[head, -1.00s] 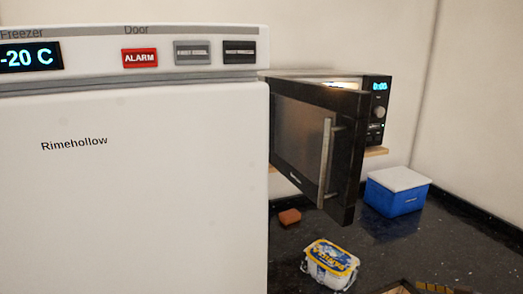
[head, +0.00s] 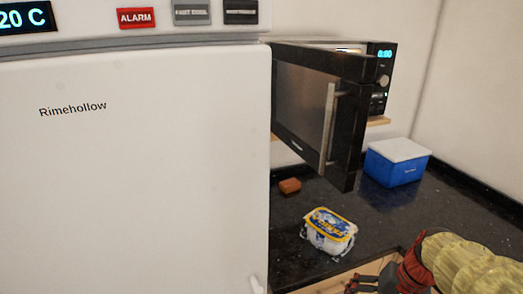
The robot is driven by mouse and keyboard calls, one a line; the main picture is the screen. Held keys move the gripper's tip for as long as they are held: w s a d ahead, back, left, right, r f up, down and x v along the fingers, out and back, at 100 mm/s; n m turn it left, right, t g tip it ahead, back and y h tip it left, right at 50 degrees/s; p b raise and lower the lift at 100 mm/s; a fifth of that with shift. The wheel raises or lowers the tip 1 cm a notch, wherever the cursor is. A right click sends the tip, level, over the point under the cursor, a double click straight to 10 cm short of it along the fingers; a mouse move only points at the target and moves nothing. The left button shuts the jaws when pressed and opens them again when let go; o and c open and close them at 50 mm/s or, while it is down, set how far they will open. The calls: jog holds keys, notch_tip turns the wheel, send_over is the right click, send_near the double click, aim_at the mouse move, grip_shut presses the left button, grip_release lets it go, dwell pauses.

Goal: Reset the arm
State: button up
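My arm shows at the lower right, with a yellowish link and a red and dark part at its end. My gripper (head: 368,284) seems to be the dark piece at the bottom edge, mostly cut off by the frame. Its fingers cannot be made out, so I cannot tell whether it is open or holds anything. It is low, in front of the counter's front edge.
A white freezer (head: 130,170) fills the left. A black microwave (head: 384,75) stands with its door (head: 318,110) swung open over the dark counter (head: 400,215). A white and yellow tub (head: 328,232), a reddish-brown block (head: 290,186) and a blue cooler box (head: 397,165) rest on the counter.

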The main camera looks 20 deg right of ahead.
jog(key=a+r+n+t, duration=0.1)
jog(key=a+r+n, duration=0.3)
jog(key=a, duration=0.5)
jog(key=a+r+n+t+h, duration=0.1)
jog(key=a+r+n+t, duration=0.1)
jog(key=a+r+n, duration=0.2)
jog(key=a+r, duration=0.3)
jog(key=a, duration=0.2)
jog(key=shift+s+t+h, duration=0.3)
jog(key=shift+s, duration=0.05)
